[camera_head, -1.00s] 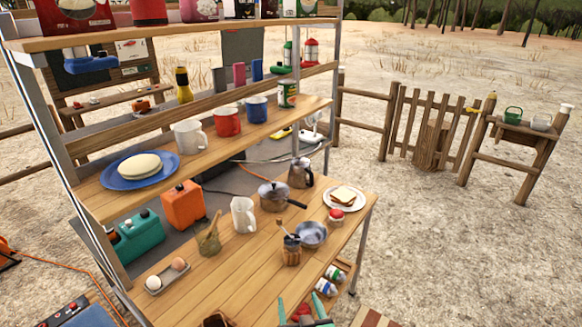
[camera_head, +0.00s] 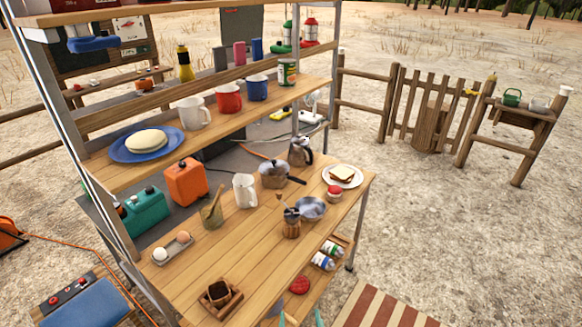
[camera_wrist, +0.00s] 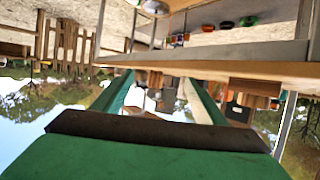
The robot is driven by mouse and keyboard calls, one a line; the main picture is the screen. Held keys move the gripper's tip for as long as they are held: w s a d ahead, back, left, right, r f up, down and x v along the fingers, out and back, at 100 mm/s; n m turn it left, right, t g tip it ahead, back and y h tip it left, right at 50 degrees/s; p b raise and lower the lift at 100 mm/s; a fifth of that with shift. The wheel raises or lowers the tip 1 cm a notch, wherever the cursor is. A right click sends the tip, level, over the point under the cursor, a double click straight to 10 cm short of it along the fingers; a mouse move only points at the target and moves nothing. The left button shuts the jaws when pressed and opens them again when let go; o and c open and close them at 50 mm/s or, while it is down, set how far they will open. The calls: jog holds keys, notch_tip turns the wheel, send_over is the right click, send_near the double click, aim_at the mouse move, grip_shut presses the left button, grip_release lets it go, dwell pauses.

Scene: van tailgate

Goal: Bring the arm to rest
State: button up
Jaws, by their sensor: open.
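My gripper (camera_head: 300,319) shows only by its teal fingertips at the bottom edge of the head view, in front of the table's near edge. The fingertips are apart, with nothing seen between them. In the wrist view, my gripper (camera_wrist: 157,85) has its two green fingers spread, and no held object shows. That view appears upside down, with sky low in the picture and the edge of a wooden board (camera_wrist: 215,70) across the fingers' far side. The rest of my arm is out of the head view.
The wooden table (camera_head: 255,255) holds a small wooden tray (camera_head: 234,301), a white jug (camera_head: 244,190), a pan (camera_head: 311,208) and a plate with a sandwich (camera_head: 342,176). Lower down are cans (camera_head: 323,261) and a red round thing (camera_head: 299,285). Open ground lies to the right, beyond a striped mat (camera_head: 375,308).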

jog(key=s+f+h, duration=0.1)
jog(key=s+f, duration=0.2)
jog(key=s, duration=1.3)
jog(key=s+a+r, duration=0.1)
jog(key=s+r, duration=0.2)
jog(key=s, duration=0.4)
jog(key=s+a+r+t, duration=0.1)
jog(key=s+r, duration=0.2)
jog(key=s, duration=0.4)
jog(key=shift+a+m+t, duration=0.3)
jog(key=shift+m, duration=0.1)
